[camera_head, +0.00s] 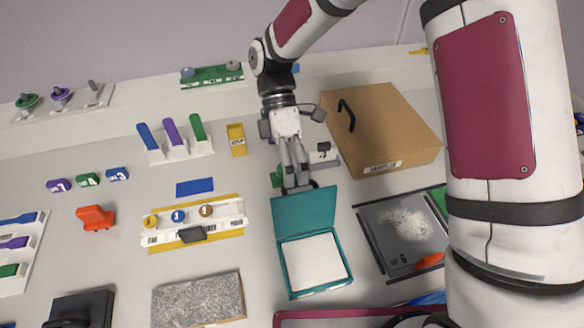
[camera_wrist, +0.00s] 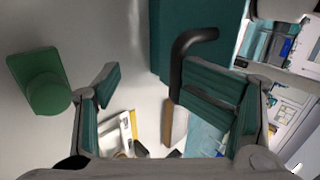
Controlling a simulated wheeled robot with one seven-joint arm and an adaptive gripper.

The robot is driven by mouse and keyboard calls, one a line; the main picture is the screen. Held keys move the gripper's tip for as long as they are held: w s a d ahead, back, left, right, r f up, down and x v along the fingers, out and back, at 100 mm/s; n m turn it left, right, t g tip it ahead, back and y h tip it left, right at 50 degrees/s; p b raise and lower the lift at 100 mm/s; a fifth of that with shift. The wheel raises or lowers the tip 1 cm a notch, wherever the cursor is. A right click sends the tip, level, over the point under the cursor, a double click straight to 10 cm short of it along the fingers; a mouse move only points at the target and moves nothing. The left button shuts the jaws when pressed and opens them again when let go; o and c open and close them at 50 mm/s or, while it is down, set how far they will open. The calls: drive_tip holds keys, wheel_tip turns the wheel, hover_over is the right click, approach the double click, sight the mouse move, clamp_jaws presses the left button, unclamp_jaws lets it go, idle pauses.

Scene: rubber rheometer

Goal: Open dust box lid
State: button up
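The teal dust box (camera_head: 290,278) sits near the front middle of the table in the head view, with a white interior. Its teal lid (camera_head: 304,209) stands swung up at the far side, so the box is open. In the wrist view a teal panel, apparently the lid (camera_wrist: 172,30), fills the top middle, with a black hooked handle (camera_wrist: 178,72). My gripper (camera_head: 296,186) is just behind the lid's far edge. In the wrist view its fingers (camera_wrist: 170,105) are apart, with the handle between them, close to the right finger. Whether they touch is unclear.
A cardboard sample box (camera_head: 378,120) with a black handle stands behind right. A grey tray of pale powder (camera_head: 391,258) lies right of the dust box. A green knobbed object (camera_wrist: 42,85) is left of my gripper. A white rack (camera_head: 193,226) stands left.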

drive_tip(key=shift+w, duration=0.1)
drive_tip(key=shift+c, duration=0.6)
drive_tip(key=shift+w+a+r, duration=0.1)
drive_tip(key=shift+w+r, duration=0.3)
drive_tip(key=shift+w, duration=0.05)
drive_tip(key=shift+c, duration=0.7)
drive_tip(key=v, duration=1.1)
drive_tip(key=shift+s+r, duration=0.25)
